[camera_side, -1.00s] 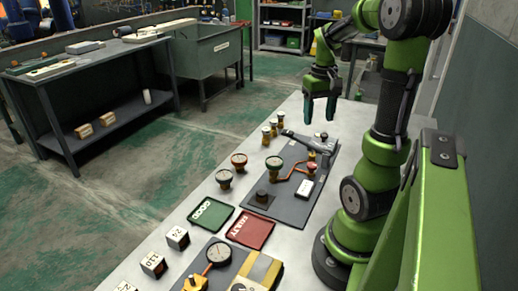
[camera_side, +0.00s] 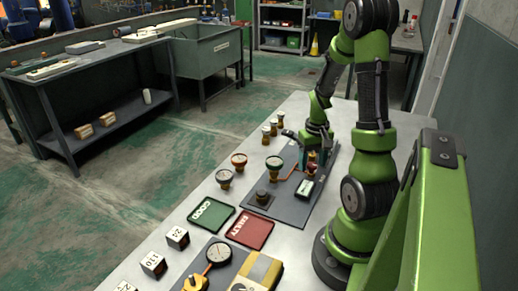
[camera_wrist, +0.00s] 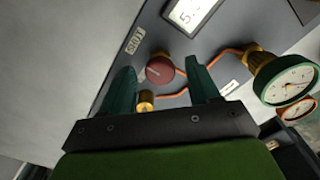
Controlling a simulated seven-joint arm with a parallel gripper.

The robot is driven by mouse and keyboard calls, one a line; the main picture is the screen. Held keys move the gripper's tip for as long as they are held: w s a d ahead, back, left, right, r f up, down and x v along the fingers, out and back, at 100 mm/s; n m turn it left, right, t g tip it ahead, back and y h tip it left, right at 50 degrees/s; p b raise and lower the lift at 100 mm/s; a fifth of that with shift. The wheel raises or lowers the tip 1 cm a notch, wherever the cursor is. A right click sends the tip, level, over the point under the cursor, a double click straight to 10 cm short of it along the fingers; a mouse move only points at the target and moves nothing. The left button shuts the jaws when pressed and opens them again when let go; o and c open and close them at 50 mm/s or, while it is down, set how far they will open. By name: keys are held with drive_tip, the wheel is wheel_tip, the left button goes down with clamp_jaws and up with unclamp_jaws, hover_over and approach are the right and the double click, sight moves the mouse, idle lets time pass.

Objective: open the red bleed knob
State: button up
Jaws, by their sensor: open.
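The red bleed knob (camera_wrist: 160,68) shows in the wrist view as a round dark-red cap on the grey panel (camera_wrist: 238,31). My gripper (camera_wrist: 162,78) is open, with one dark green finger on each side of the knob. I see gaps between the fingers and the knob, and cannot tell how far above the panel the fingertips are. A brass fitting (camera_wrist: 146,102) and copper tubing sit near the knob. In the side view my gripper (camera_side: 312,160) points down over the far right part of the panel (camera_side: 285,207), and largely hides the knob.
A green-rimmed gauge (camera_wrist: 288,80) on a brass fitting stands right of the knob. A digital display (camera_wrist: 190,12) lies beyond it. In the side view, green (camera_side: 211,215) and red (camera_side: 249,230) trays lie nearer the camera, with loose gauges (camera_side: 239,161) left of the panel.

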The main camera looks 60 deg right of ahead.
drive_tip(key=shift+c, duration=0.2)
drive_tip(key=c, duration=1)
drive_tip(key=n, duration=0.4)
drive_tip(key=shift+n, duration=0.4)
drive_tip(key=n, duration=0.4)
drive_tip(key=shift+n, duration=0.3)
drive_tip(key=n, duration=0.4)
drive_tip(key=shift+n, duration=2.3)
